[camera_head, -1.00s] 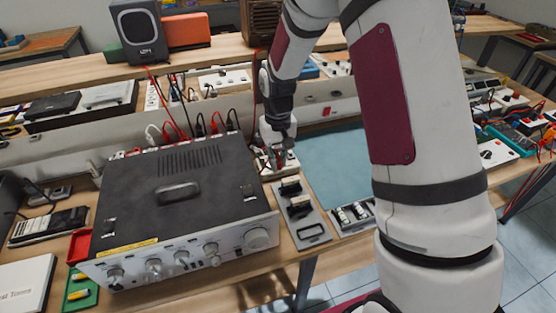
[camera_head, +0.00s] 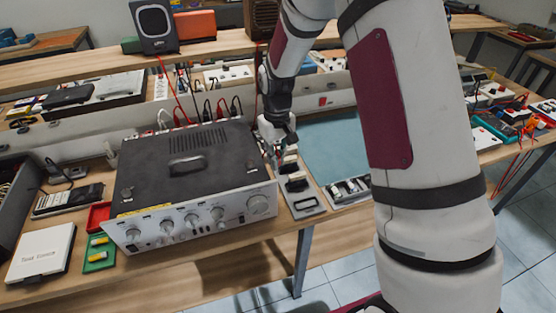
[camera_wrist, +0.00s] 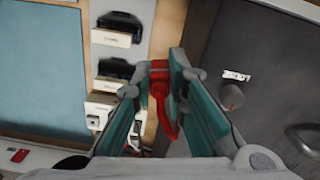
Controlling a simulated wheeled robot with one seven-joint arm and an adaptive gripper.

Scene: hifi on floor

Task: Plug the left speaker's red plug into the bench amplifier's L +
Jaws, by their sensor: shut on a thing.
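The bench amplifier (camera_head: 215,165) has a dark top and a silver front with knobs, and stands on the bench; its dark top also fills the right of the wrist view (camera_wrist: 270,50). The left speaker (camera_head: 154,26) stands on the shelf behind, with a red cable hanging down. My gripper (camera_head: 280,165) is beside the amplifier's right side. In the wrist view, my gripper (camera_wrist: 162,68) is shut on a red plug (camera_wrist: 160,88), clear of the amplifier's top. The amplifier's rear sockets and the L + marking cannot be made out.
A grey panel with black blocks (camera_head: 306,208) lies right of the amplifier. A blue mat (camera_head: 333,150) lies beyond it. Several black and white leads (camera_head: 208,108) rise behind the amplifier. Red and green trays (camera_head: 99,217) and a white box (camera_head: 40,252) are on the left.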

